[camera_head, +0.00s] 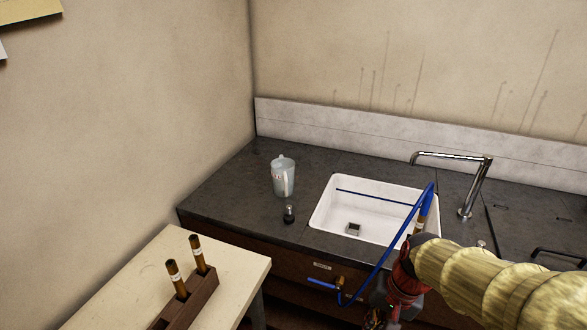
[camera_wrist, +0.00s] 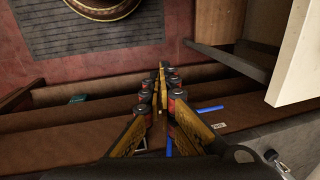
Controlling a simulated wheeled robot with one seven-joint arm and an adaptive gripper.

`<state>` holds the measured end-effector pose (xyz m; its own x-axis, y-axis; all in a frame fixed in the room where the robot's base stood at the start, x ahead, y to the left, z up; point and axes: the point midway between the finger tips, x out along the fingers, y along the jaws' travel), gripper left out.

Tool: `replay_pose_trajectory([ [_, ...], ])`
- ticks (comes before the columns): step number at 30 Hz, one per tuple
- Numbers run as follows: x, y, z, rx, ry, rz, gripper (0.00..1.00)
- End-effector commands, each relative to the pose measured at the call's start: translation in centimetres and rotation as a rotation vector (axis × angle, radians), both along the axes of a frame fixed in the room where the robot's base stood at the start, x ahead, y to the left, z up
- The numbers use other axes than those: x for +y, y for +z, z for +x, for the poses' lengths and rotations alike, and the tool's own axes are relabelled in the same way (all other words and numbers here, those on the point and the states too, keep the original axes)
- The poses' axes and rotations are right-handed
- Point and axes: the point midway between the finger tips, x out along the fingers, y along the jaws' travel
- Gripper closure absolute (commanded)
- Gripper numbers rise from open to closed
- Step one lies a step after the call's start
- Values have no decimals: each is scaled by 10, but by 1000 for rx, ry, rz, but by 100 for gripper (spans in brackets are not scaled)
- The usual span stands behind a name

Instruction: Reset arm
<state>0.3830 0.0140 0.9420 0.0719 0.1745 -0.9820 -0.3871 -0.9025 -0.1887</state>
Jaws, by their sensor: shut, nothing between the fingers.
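My gripper (camera_wrist: 161,72) is shut and empty; its two yellow-black fingers meet at the tips in the wrist view. It points down past brown wooden panels toward a reddish floor. In the head view my arm comes in from the lower right, in a yellowish sleeve. Its red and black wrist part (camera_head: 405,278) is in front of the counter's front face, below the sink's right corner. The fingertips are hard to make out there.
A white sink (camera_head: 325,222) with a chrome faucet (camera_head: 468,190) is set in the dark counter (camera_head: 235,200). A blue hose (camera_head: 385,255) hangs over the counter's front beside my arm. A pitcher (camera_head: 284,178) and small dark bottle (camera_head: 289,214) stand left. A wooden rack (camera_head: 190,305) holds two brown tubes.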

Motion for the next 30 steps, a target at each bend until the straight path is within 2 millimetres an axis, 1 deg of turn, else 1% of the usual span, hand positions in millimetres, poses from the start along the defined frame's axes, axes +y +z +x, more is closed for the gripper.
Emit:
replay_pose_trajectory([
  [1, -3, 20, -14, -46, 79, -40, 100],
  [3, -10, 40, -31, -100, 181, -99, 100],
  [6, -17, 67, -54, -176, 283, -176, 100],
  [9, -22, 93, -71, -255, 327, -237, 100],
  [12, -22, 116, -81, -334, 341, -271, 100],
  [16, -18, 141, -86, -415, 344, -282, 100],
  [18, -16, 149, -87, -439, 345, -285, 100],
  [20, -15, 151, -88, -446, 347, -286, 100],
  [30, -14, 152, -87, -448, 350, -283, 100],
])
